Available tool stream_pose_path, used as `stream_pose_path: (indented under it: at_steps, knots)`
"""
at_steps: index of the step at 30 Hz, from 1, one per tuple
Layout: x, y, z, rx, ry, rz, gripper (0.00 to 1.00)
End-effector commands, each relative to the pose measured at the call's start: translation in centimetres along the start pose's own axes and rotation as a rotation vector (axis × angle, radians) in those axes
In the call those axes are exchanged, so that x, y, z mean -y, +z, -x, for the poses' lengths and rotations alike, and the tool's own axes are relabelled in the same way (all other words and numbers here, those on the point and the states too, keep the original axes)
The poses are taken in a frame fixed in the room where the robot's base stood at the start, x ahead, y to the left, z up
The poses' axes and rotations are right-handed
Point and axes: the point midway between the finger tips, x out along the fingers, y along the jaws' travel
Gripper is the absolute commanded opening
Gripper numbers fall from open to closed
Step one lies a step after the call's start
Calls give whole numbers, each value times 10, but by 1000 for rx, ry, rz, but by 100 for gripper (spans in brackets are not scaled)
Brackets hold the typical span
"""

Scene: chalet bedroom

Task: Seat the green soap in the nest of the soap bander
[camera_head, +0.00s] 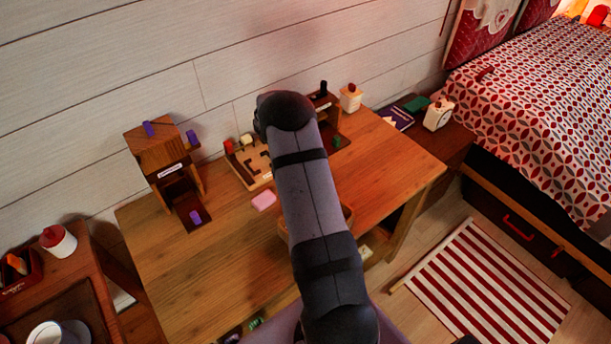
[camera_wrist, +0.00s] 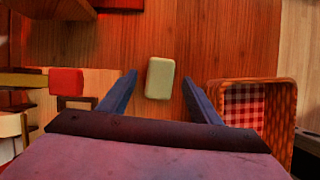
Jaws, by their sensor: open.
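In the wrist view a pale green soap (camera_wrist: 160,78) lies flat on the bare wood, just ahead of and between my gripper's (camera_wrist: 158,82) two parted fingers. Nothing is held. In the head view my arm hides the gripper. A pale wooden fixture with dark guides (camera_head: 250,165), seemingly the soap bander, stands behind the desk's middle, partly covered by my arm. Its red block also shows in the wrist view (camera_wrist: 67,80); its nest is not clear. A pinkish block (camera_head: 263,199) lies in front of it in the head view; I cannot tell whether it is the same soap.
A wicker basket with checked lining (camera_wrist: 242,105) stands close to my right finger in the wrist view. A wooden tower (camera_head: 160,155) with purple blocks stands at the desk's left. A white container (camera_head: 350,97) is at the back right. The desk's front left is clear.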

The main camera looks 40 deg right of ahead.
Motion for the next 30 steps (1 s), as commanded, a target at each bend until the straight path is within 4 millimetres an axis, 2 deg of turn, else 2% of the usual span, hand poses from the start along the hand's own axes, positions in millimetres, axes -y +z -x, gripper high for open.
stream_pose_path:
  at_steps: [5,12,18,30]
  knots:
    - [0,0,-11,-1,-1,-1,58]
    - [0,0,-12,-1,0,-1,58]
    - [0,0,-12,-1,0,-1,12]
    - [0,2,-6,1,1,-2,12]
